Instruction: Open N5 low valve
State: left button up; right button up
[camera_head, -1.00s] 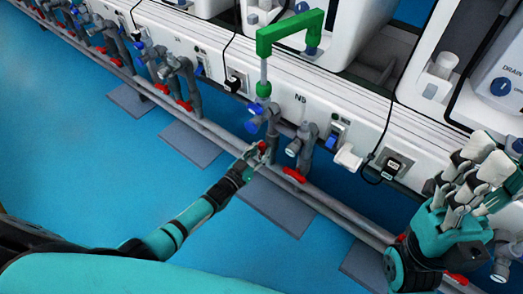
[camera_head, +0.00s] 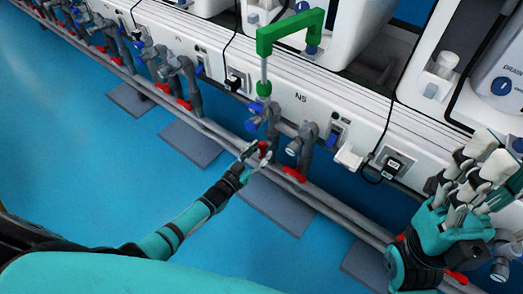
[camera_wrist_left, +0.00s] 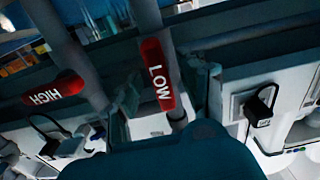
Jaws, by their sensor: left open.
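The N5 low valve's red handle (camera_head: 264,149) shows partly behind my left gripper in the head view. In the left wrist view the red handle marked LOW (camera_wrist_left: 158,75) lies along its grey pipe. My left gripper (camera_head: 254,158) is open at this handle. In the left wrist view its fingers (camera_wrist_left: 165,100) appear on either side of the LOW handle; I cannot tell whether they touch it. The red handle marked HIGH (camera_wrist_left: 53,88) lies across its pipe; it also shows in the head view (camera_head: 293,174). My right gripper (camera_head: 462,180) is raised at the right, empty.
The N5 label (camera_head: 301,98) is on the white panel above the valves. A green pipe (camera_head: 290,31) stands over the low valve's pipe. A long grey pipe (camera_head: 340,211) runs below the valves. The blue floor (camera_head: 90,165) in front is clear.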

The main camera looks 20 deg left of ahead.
pick_arm(q)
jog(key=v, duration=1)
jog(key=shift+s, duration=0.4)
jog(key=shift+a, duration=0.15)
